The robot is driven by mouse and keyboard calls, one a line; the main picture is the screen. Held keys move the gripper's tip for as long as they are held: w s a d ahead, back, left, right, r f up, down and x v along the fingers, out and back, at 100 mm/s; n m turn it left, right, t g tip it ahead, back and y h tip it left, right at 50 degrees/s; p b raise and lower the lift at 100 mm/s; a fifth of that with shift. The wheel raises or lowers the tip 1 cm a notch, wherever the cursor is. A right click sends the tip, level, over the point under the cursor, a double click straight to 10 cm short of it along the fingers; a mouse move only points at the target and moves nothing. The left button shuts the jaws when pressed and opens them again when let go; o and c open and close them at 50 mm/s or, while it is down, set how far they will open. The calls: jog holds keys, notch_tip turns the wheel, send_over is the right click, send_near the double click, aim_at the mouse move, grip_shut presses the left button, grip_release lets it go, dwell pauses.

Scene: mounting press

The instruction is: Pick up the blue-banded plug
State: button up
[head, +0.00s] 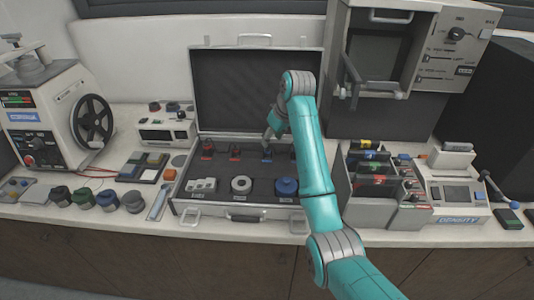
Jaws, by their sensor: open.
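The blue-banded plug (267,155) appears as a small dark piece with a blue mark in the back row of the open case (246,213). My gripper (268,141) hangs just above and behind it in the picture, over the case. The gripper is open and small in this view, and I see nothing between its fingers. I cannot tell whether the fingertips touch the plug. Two similar pieces with red marks, one at left (207,152) and one nearer (235,154), stand in the same row.
The case's front row holds a grey block (201,185), a white ring (241,185) and a blue knob-like piece (286,187). The raised lid (258,85) stands behind. A divided rack (370,188) is at right, a wheeled machine (55,120) at left.

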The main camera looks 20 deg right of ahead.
aim_at(269, 149)
jog(key=shift+x, duration=3.45)
jog(key=shift+s+d+f, duration=0.1)
jog(key=shift+s+d, duration=0.05)
grip_shut()
